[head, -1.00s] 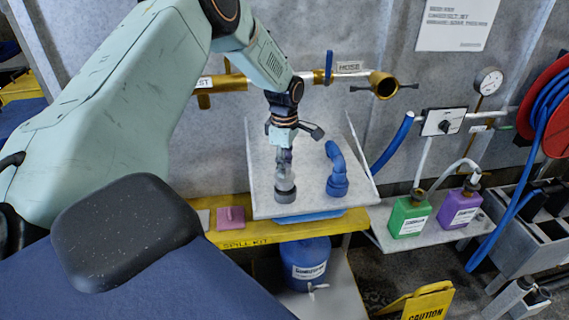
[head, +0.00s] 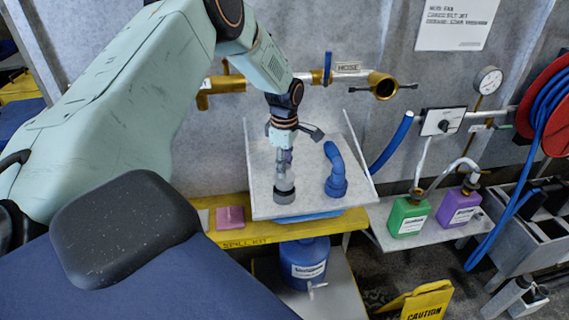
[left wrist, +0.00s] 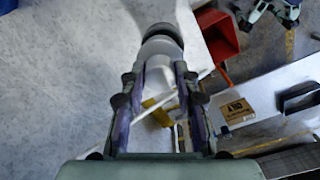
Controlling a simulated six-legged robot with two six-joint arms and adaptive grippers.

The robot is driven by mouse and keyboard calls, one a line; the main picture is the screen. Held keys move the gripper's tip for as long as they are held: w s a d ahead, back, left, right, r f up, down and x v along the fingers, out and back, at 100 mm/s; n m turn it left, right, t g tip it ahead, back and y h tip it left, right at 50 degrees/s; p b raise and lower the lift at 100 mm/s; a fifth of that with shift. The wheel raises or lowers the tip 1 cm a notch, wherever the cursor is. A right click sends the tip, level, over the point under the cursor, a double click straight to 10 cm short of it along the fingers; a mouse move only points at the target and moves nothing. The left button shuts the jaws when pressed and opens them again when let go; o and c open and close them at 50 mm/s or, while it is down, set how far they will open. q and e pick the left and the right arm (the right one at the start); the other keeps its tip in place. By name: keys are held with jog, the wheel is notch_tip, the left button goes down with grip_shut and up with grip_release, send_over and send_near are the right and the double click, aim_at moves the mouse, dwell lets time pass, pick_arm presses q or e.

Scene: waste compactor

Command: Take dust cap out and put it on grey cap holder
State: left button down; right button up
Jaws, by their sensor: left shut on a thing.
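My left gripper (head: 285,160) points down over the left part of a light grey tray (head: 309,207). It is shut on a pale, bottle-like piece (head: 284,181), which I take to be the dust cap. The piece stands roughly upright, with a dark grey ring (head: 284,193) at its lower end at the tray surface. Whether the ring is part of it or a separate holder, I cannot tell. In the left wrist view, the two fingers (left wrist: 158,95) flank the pale piece (left wrist: 158,73), with the dark ring (left wrist: 160,38) beyond. My right gripper is not in view.
A blue elbow fitting (head: 336,172) stands on the tray, right of the gripper. A brass hose port (head: 383,84) juts from the wall above. Green (head: 408,216) and purple (head: 459,209) bottles stand on a lower shelf at right. A yellow ledge (head: 262,234) runs beneath the tray.

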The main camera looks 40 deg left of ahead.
pick_arm(q)
jog(key=shift+s+r, duration=0.15)
jog(key=shift+w+f, duration=0.2)
jog(key=shift+f, duration=0.05)
jog(key=shift+s+f, duration=0.15)
jog(key=shift+f, duration=0.05)
dwell(0.4)
jog(key=shift+f+b, duration=0.3)
jog(key=shift+f, duration=0.1)
jog(key=shift+f, duration=0.1)
jog(key=shift+f, duration=0.35)
jog(key=shift+f+b, duration=0.6)
jog(key=shift+f, duration=0.25)
dwell(0.5)
jog(key=c, duration=0.9)
grip_release()
